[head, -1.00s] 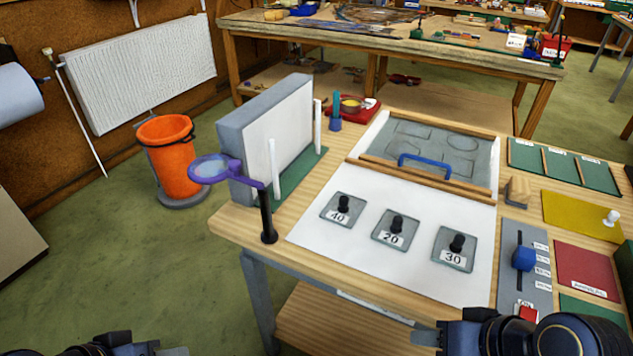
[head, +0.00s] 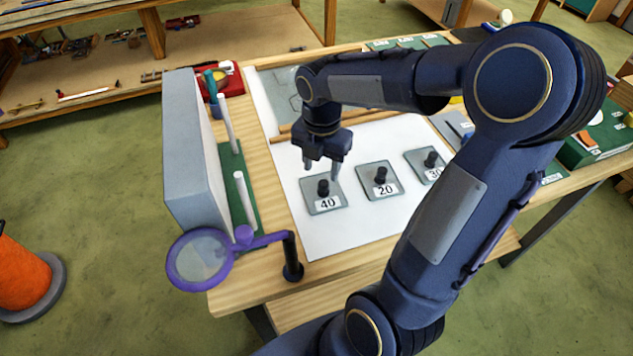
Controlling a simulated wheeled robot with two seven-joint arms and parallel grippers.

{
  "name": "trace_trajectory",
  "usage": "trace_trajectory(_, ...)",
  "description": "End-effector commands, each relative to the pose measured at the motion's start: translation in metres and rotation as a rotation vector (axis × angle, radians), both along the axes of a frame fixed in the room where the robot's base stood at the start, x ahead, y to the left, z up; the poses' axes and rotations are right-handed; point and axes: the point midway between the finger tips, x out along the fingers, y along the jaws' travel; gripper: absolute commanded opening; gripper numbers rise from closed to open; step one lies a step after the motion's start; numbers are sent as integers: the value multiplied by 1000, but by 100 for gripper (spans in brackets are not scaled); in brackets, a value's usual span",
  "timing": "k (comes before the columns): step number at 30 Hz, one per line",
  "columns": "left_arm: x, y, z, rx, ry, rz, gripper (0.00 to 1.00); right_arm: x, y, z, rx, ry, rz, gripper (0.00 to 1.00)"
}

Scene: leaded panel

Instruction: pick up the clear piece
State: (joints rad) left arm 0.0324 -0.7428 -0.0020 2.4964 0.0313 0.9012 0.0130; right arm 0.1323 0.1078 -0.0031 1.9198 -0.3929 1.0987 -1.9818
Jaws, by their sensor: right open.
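Three greyish, see-through looking square plates with black knobs lie in a row on a white sheet (head: 320,242). They are the plate labelled 40 (head: 337,198), the plate labelled 20 (head: 366,188) and the plate labelled 30 (head: 413,159), which my right arm partly covers. I cannot tell by look which one is the clear piece. My right gripper (head: 322,172) is open, fingers pointing down, just above and behind the knob of the 40 plate. It appears empty; whether it touches the knob is unclear. My left gripper is out of view.
A purple magnifier (head: 202,260) on a black post stands at the table's front left corner. A grey upright block (head: 190,150) and white rods on a green base (head: 236,200) stand left of the sheet. My right arm hides much of the table's right side.

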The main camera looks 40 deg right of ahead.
Motion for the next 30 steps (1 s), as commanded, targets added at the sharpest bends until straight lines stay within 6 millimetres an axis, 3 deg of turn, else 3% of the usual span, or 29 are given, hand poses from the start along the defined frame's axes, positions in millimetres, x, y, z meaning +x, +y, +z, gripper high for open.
trace_trajectory(13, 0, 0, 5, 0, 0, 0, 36, 0, -6, -60, 2, 4, -2, 47)
trace_trajectory(23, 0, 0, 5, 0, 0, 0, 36, 1, -6, -69, 1, -2, -3, 47)
trace_trajectory(30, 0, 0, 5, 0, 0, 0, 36, 1, -6, -68, 2, -1, -3, 19)
